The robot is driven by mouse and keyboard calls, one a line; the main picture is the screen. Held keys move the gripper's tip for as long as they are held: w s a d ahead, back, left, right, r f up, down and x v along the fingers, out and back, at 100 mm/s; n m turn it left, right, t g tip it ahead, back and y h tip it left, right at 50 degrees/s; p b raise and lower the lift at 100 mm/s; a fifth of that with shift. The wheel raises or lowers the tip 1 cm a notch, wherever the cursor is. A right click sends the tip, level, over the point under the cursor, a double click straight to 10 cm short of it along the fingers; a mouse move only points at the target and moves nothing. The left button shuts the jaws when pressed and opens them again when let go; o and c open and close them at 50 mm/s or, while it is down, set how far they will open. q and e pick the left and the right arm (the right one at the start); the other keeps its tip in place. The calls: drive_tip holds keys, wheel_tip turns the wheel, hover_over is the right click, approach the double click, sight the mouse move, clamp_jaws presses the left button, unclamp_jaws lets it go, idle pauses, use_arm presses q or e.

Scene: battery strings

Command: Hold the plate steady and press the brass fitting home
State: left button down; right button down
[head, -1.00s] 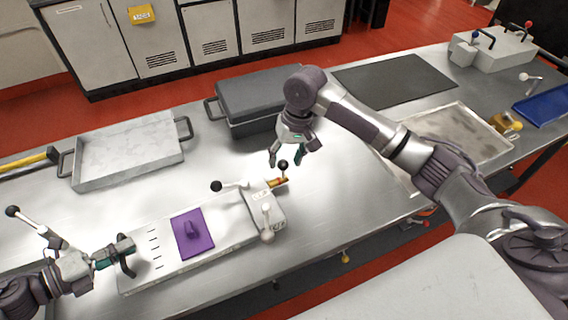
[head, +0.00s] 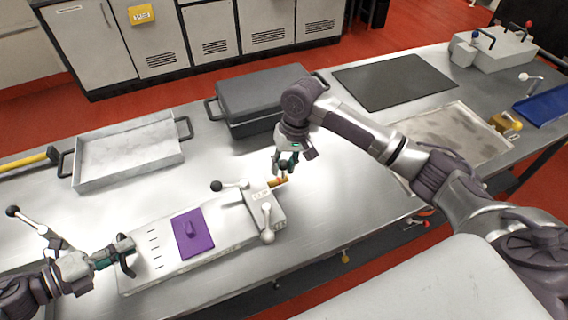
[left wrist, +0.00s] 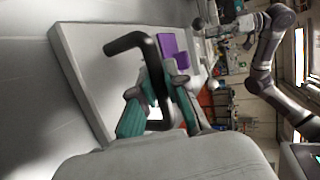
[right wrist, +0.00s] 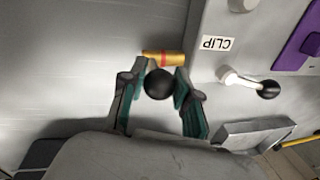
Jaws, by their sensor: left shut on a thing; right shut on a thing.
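The pale grey plate (head: 217,220) lies flat on the bench, with a purple pad (head: 192,234) on top. My left gripper (head: 122,256) is shut on the black bar handle (left wrist: 128,43) at the plate's left end. The brass fitting (head: 277,182), with a red band, sticks out of the block marked CLIP at the plate's right end; it also shows in the right wrist view (right wrist: 172,58). My right gripper (head: 287,163) is shut on the black ball knob (right wrist: 160,84) at the fitting. How deep the fitting sits in the block is hidden.
A grey tray (head: 130,173) and a dark lidded case (head: 262,100) sit behind the plate. A shallow metal tray (head: 440,118) lies to the right. The bench in front of it is clear.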

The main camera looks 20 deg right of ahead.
sight(281, 165)
use_arm(q)
drive_tip(key=shift+s+a+f, duration=0.1)
drive_tip(key=shift+s+f, duration=0.2)
drive_tip(key=shift+f, duration=0.25)
use_arm(e)
drive_tip(key=shift+s+a, duration=0.1)
drive_tip(key=shift+a, duration=1.5)
drive_tip(key=c, duration=0.8)
unclamp_jaws()
use_arm(q)
drive_tip(key=c, duration=1.1)
unclamp_jaws()
drive_tip(key=shift+w, duration=0.15)
drive_tip(key=shift+r, duration=0.15)
use_arm(e)
drive_tip(key=r, duration=0.4)
drive_tip(key=d+r, duration=0.1)
drive_tip(key=r, duration=0.2)
drive_tip(key=d+r, duration=0.1)
drive_tip(key=r, duration=0.3)
drive_tip(key=shift+s+d+r, duration=0.15)
drive_tip(key=shift+r, duration=0.2)
